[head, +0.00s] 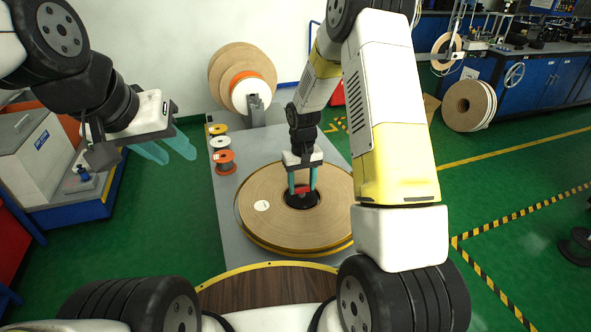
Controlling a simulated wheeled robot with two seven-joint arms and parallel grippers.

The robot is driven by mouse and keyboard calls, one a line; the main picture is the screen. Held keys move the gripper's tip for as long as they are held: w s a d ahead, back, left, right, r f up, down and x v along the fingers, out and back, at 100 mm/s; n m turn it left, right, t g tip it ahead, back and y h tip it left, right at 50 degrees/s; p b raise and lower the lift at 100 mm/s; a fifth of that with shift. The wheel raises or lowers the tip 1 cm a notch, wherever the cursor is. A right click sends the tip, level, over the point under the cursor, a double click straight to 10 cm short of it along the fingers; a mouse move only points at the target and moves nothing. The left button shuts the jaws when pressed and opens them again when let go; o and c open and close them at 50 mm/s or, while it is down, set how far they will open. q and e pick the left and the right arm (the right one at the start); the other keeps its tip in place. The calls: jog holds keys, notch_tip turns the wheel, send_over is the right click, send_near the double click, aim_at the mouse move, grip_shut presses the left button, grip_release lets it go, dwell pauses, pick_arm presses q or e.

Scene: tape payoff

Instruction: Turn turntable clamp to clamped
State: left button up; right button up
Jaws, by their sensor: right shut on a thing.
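The turntable clamp (303,191) is a small red piece on the black hub at the centre of the turntable. A wide tan tape reel (265,222) lies flat around the hub, with a yellow rim showing below it. My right gripper (302,190) points down over the hub, its teal fingers on either side of the red clamp and shut on it. The fingers partly hide the clamp, so I cannot tell its exact angle. My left gripper (172,150) hangs in the air at the left, away from the turntable, its teal fingers apart and empty.
Upright tan reels (236,75) stand behind. A brown wooden surface (268,292) is nearest me. My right arm covers the turntable's right side.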

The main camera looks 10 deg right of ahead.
jog(key=o, duration=1.4)
jog(key=shift+r, duration=3.9)
jog(key=shift+r, duration=0.1)
